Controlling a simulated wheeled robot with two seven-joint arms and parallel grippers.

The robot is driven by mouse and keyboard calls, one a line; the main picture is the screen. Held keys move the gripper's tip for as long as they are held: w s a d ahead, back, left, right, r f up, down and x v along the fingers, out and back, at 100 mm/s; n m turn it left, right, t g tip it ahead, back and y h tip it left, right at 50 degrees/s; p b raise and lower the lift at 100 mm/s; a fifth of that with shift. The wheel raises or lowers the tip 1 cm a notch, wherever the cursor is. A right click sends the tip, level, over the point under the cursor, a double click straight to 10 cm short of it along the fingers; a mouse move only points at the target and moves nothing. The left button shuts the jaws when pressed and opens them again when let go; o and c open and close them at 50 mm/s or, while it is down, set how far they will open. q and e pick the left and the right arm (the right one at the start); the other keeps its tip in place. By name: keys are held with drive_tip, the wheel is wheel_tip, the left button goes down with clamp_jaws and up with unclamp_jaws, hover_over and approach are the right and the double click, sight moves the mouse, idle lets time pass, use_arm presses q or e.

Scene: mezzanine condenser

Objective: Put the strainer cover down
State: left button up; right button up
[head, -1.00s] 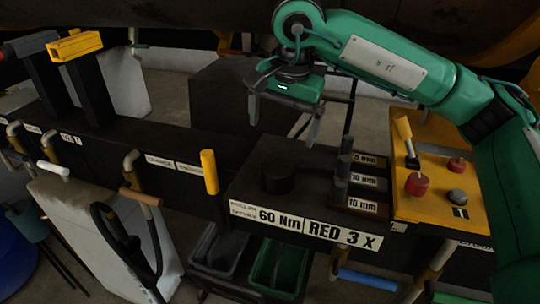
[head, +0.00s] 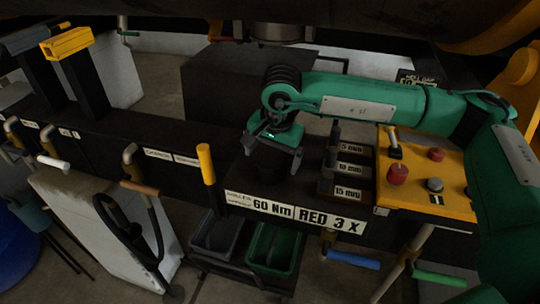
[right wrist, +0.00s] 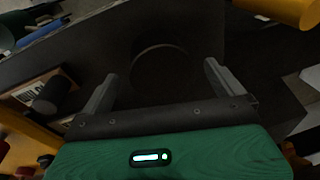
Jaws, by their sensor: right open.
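A dark round piece, which I take to be the strainer cover (right wrist: 165,70), sits on the black bench top (head: 235,182). In the right wrist view it lies between my two spread fingers, with a gap on each side. It is black on black, so its outline is faint. My right gripper (head: 272,155) is open with its fingers pointing down at the bench; it also shows in the right wrist view (right wrist: 160,82). In the head view the gripper mostly hides the round piece. My left gripper is not in view.
A sorting rack marked 5, 10 and 15 mm (head: 348,170) stands right of the gripper. Beyond it is a yellow control panel (head: 400,200) with knobs and a lever. A yellow upright handle (head: 206,164) stands to the left. Grey (head: 217,237) and green (head: 273,250) bins sit below.

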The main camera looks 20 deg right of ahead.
drive_tip(key=shift+w+f, duration=0.1)
drive_tip(key=shift+f, duration=0.4)
drive_tip(key=shift+a+f+p, duration=0.1)
drive_tip(key=shift+f+p, duration=0.2)
drive_tip(key=shift+f, duration=0.2)
drive_tip(key=c, duration=1.2)
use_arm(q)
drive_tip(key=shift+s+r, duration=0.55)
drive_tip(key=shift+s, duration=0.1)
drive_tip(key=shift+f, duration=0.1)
use_arm(e)
drive_tip(key=shift+r, duration=0.1)
